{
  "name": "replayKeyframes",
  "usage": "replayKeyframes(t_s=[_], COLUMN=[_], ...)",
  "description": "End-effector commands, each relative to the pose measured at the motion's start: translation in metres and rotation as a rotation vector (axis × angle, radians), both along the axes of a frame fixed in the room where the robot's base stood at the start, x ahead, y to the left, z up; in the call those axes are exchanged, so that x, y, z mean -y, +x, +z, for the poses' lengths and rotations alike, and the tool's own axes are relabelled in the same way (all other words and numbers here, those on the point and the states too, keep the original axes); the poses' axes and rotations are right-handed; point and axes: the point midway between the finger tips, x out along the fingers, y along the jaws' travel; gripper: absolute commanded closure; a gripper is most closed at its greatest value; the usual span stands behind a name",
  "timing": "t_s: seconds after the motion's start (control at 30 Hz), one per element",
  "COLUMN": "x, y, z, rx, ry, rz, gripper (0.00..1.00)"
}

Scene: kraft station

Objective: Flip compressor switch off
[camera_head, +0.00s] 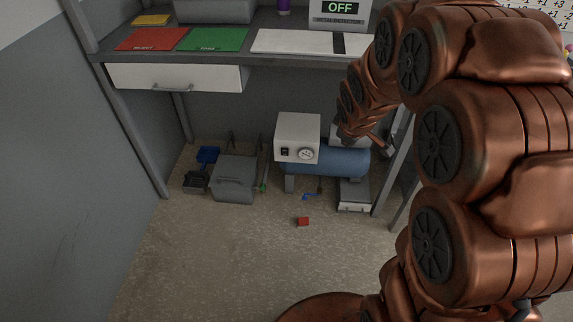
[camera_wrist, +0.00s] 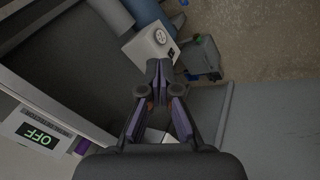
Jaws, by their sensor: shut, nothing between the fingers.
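The compressor has a white box (camera_head: 298,132) with a small dark switch (camera_head: 285,153) and a round gauge (camera_head: 306,154) on its front, above a blue tank (camera_head: 340,160). It stands on the floor under the workbench. In the wrist view the white box (camera_wrist: 146,47) lies beyond my fingertips, with the switch (camera_wrist: 171,53) just above and right of them. My gripper (camera_wrist: 160,68) is shut and empty, apart from the box as far as I can tell. The switch's position is too small to read. In the head view my arm reaches down beside the tank.
The workbench drawer (camera_head: 178,78) and bench top (camera_head: 270,58) overhang the compressor. A grey toolbox (camera_head: 234,177) and blue dustpan (camera_head: 207,155) stand left of it. A red block (camera_head: 303,221) lies on the open floor in front. A display (camera_head: 339,10) on the bench reads OFF.

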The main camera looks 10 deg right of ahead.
Motion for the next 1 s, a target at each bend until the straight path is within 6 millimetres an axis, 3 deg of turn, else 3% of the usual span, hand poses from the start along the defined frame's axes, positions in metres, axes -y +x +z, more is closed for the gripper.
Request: replayKeyframes(t_s=[0.03,0.3,0.5,0.8,1.0], x=[0.005,0.016,0.013,-0.006,-0.025], y=[0.018,0.108,0.161,0.213,0.227], z=[-0.027,-0.106,-0.167,-0.26,-0.319], rx=[0.023,0.193,0.331,0.567,0.753], ry=[-0.021,-0.145,-0.229,-0.337,-0.401], rz=[0.047,0.331,0.533,0.8,0.935], gripper=[1.0,1.0,1.0,1.0,1.0])
